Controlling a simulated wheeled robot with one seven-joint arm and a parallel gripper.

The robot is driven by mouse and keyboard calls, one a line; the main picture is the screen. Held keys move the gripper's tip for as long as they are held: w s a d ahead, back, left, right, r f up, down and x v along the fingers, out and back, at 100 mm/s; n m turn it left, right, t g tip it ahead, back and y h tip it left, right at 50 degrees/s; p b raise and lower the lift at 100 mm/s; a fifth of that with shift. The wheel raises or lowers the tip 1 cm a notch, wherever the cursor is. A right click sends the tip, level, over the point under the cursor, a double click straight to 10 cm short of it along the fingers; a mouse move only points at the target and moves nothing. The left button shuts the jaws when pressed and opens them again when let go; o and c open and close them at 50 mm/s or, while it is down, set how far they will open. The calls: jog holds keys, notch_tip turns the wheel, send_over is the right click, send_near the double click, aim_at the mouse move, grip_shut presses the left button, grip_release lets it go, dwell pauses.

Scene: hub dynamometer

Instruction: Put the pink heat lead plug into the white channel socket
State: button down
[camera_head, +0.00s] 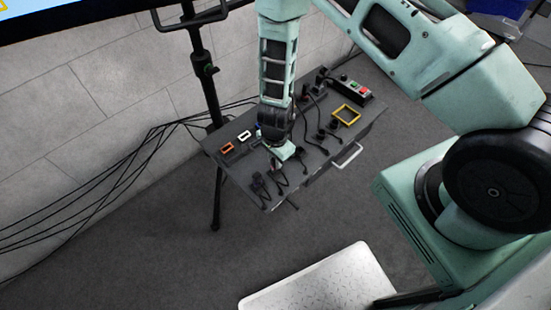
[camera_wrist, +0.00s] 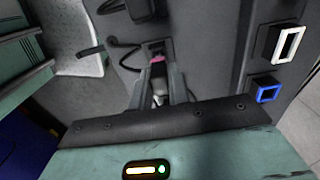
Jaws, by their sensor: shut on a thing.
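My gripper (camera_head: 284,152) is low over the front part of the dark bench. In the wrist view my gripper (camera_wrist: 158,80) is shut on the pink heat lead plug (camera_wrist: 157,59), with its pink band showing between the fingers. A dark cable runs from beside it. The white channel socket (camera_wrist: 289,45) is a white-framed opening at the upper right of the wrist view, apart from the plug. In the head view the white socket (camera_head: 244,136) is at the bench's left side, between the orange and blue sockets. The plug cannot be made out in the head view.
The blue socket (camera_wrist: 267,93) and the orange socket (camera_head: 227,148) flank the white one. Several black plugs with leads lie on the bench (camera_head: 235,171) around my gripper. A yellow frame (camera_head: 346,115) and a button box (camera_head: 358,90) are farther right. A black stand (camera_head: 203,70) rises behind.

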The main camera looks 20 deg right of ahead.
jog(key=shift+r+p, duration=2.7)
jog(key=shift+r, duration=0.4)
jog(key=shift+w+a+r+p, duration=0.1)
jog(key=shift+w+a+p, duration=0.05)
jog(key=shift+w+p, duration=0.3)
jog(key=w+a, duration=0.2)
jog(key=w, duration=0.5)
jog(key=w+a, duration=0.2)
jog(key=w, duration=0.5)
jog(key=shift+a, duration=0.25)
jog(key=shift+f+b, duration=0.2)
jog(key=shift+b, duration=0.1)
jog(key=shift+f+b, duration=0.35)
jog(key=shift+f, duration=0.05)
